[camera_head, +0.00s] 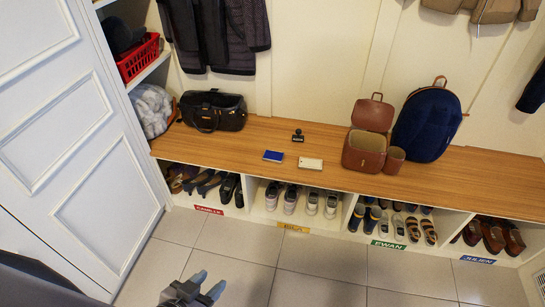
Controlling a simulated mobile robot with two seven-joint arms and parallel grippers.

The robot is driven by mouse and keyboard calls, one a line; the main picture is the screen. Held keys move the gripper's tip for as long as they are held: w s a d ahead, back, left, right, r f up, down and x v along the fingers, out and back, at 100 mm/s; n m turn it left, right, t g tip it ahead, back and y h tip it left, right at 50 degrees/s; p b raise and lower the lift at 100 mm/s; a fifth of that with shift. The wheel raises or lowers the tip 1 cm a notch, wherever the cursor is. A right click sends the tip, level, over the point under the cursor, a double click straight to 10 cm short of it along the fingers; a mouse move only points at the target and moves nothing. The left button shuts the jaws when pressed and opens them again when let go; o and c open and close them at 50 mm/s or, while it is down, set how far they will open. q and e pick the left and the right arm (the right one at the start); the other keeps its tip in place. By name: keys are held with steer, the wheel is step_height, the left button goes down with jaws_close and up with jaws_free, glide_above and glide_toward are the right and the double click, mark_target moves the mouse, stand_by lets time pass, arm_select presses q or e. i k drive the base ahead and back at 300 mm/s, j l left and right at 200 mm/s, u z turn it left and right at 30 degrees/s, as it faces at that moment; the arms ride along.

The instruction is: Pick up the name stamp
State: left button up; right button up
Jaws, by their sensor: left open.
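A small black stamp-like object (298,136), which looks like the name stamp, stands on the wooden bench top (245,135) near the wall. A blue pad (273,156) lies in front of it to the left, and a small whitish flat box or card (310,163) lies in front to the right. My left gripper (208,283) is at the bottom of the view, over the floor in front of the bench. It is open, empty and well apart from the stamp. My right gripper does not show.
A black handbag (213,111) sits left on the bench; a brown leather bag (365,150), a brown cup (394,160) and a blue backpack (427,124) stand right. Shoe cubbies with name labels (294,228) run below. A white panelled door (75,150) bounds the left. The tiled floor (325,257) is clear.

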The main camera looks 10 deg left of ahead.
mark_target(295, 138)
steer(key=i+j+z, duration=0.45)
steer(key=i, duration=0.4)
steer(key=i+j+z, duration=0.4)
steer(key=i+j, duration=0.4)
steer(key=j, duration=0.1)
